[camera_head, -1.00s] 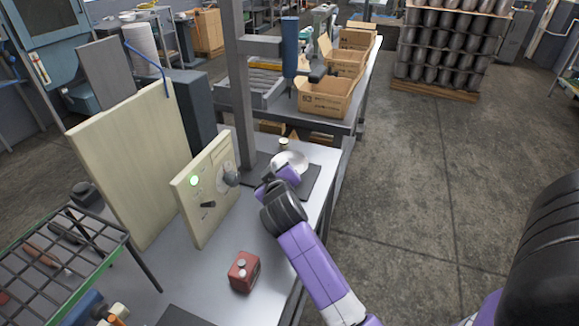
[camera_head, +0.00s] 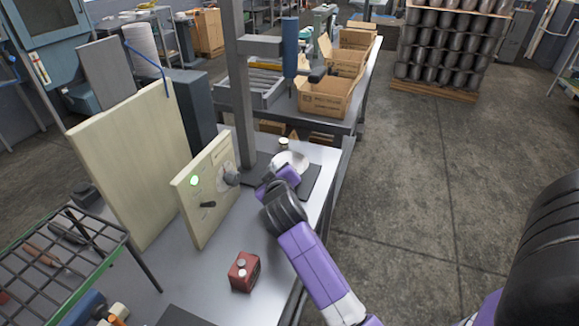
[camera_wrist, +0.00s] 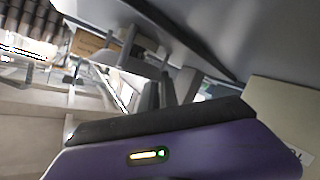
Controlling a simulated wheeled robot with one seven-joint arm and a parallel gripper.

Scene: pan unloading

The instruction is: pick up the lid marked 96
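A silvery round piece (camera_head: 296,158), a pan or a lid, sits on a dark plate (camera_head: 313,182) at the far end of the bench, beside the press column. I cannot read a mark 96 on it. My gripper (camera_wrist: 165,92) shows in the wrist view as grey fingers beyond the purple wrist housing. In the head view my purple wrist (camera_head: 287,175) is at the near edge of the silvery piece and covers part of it, and the fingers are hidden there. I cannot tell whether the fingers touch or hold anything.
A control panel (camera_head: 207,195) with a green light and dark knob stands left of my wrist. A red box (camera_head: 244,271) is on the near bench. A small pale-topped cylinder (camera_head: 284,144) stands behind the silvery piece. Cardboard boxes (camera_head: 325,98) sit on the farther table.

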